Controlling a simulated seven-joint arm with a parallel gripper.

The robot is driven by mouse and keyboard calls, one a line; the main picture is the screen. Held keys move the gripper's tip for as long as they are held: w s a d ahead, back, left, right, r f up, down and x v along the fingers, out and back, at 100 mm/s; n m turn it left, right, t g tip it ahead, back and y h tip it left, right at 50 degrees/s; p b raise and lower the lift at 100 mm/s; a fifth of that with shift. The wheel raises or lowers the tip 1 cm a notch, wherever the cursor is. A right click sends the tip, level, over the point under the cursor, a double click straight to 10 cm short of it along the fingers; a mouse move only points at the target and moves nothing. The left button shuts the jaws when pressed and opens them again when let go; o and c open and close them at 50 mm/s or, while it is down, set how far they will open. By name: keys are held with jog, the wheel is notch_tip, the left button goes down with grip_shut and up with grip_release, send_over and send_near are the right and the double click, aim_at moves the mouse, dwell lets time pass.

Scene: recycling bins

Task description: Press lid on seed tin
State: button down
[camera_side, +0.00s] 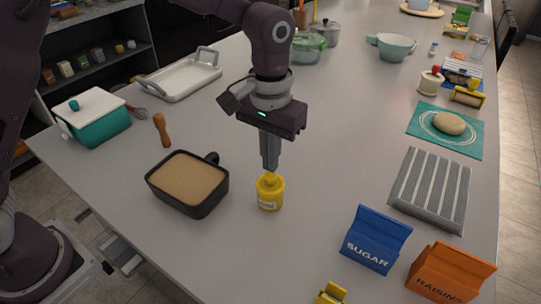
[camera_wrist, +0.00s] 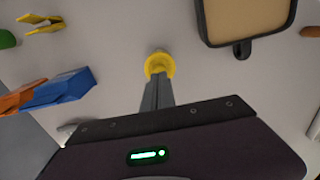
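The yellow seed tin (camera_side: 270,198) stands upright on the counter, with a pale label on its front. A yellow lid (camera_side: 270,181) with a small raised knob sits on its top; whether it is fully seated I cannot tell. My gripper (camera_side: 270,168) points straight down over the tin, its fingers together, tips at or just above the knob. In the wrist view, the fingers (camera_wrist: 157,80) hide part of the round yellow lid (camera_wrist: 159,61). I cannot make out anything held between them.
A black pan (camera_side: 188,207) with tan contents stands close left of the tin. A blue sugar packet (camera_side: 375,240) and an orange raisins packet (camera_side: 447,275) stand at front right. A yellow clip (camera_side: 331,293) lies at the front edge of view.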

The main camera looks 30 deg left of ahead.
jog(key=shift+f, duration=0.8)
dwell(0.7)
jog(key=shift+r, duration=3.05)
jog(key=s+a+r+t, duration=0.2)
jog(key=s+a+r, duration=0.4)
jog(key=a+r, duration=0.15)
jog(key=s+a+t, duration=0.1)
jog(key=s+a, duration=0.3)
jog(key=s, duration=0.4)
jog(key=s+a+t, duration=0.2)
jog(key=s+a, duration=0.2)
jog(key=s, duration=0.5)
jog(key=shift+s+a+t, duration=0.3)
